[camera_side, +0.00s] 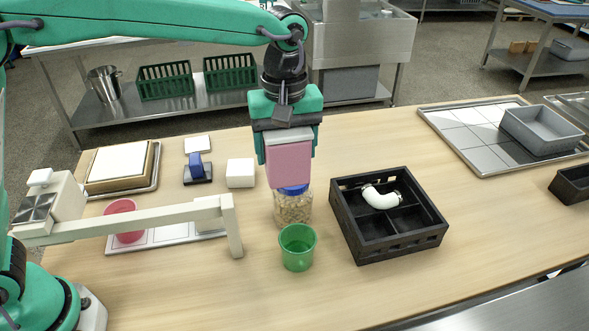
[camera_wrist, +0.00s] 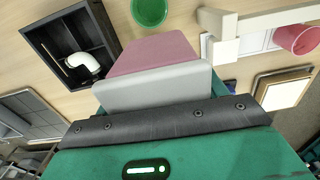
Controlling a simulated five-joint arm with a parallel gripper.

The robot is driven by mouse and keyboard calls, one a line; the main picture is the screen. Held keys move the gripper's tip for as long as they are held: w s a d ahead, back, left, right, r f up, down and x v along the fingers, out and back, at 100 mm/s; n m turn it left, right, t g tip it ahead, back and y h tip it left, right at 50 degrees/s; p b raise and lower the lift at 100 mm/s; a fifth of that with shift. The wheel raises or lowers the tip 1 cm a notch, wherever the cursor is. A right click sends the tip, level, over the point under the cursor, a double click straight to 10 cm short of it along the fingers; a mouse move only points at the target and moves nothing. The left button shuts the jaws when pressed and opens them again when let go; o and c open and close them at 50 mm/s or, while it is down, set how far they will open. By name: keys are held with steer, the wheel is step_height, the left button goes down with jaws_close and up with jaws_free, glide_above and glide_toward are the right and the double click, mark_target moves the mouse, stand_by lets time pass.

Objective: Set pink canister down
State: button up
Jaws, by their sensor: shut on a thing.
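The pink canister (camera_side: 289,166) has a pale grey-white top and hangs upright in my gripper (camera_side: 288,148), with a green finger on each side of it. Its lower edge overlaps the blue lid of a jar (camera_side: 293,207) in the side view; it appears held above the table, and I cannot tell the exact gap to the jar. In the wrist view the canister (camera_wrist: 155,52) fills the middle, pale part nearest the gripper. My gripper is shut on it.
A green cup (camera_side: 298,252) stands in front of the jar. A black divided crate (camera_side: 344,226) with a white elbow pipe (camera_side: 381,197) is to the right. A beige bar (camera_side: 130,222) and a pink cup (camera_side: 122,236) are left. Bare table (camera_side: 480,217) lies right of the crate.

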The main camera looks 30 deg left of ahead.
steer(key=s+d+f, duration=0.1)
steer(key=s+d, duration=0.1)
steer(key=s, duration=1.2)
steer(key=s+d+f, duration=0.1)
steer(key=s+d, duration=0.1)
steer(key=s, duration=1.3)
steer(key=f, duration=0.5)
steer(key=shift+w+a+f, duration=0.1)
steer(key=shift+w+f, duration=0.15)
steer(key=w+a+f, duration=0.3)
steer(key=w+f, duration=0.4)
steer(key=w, duration=0.4)
steer(key=shift+w, duration=0.15)
steer(key=shift+f, duration=2)
steer(key=shift+f, duration=0.1)
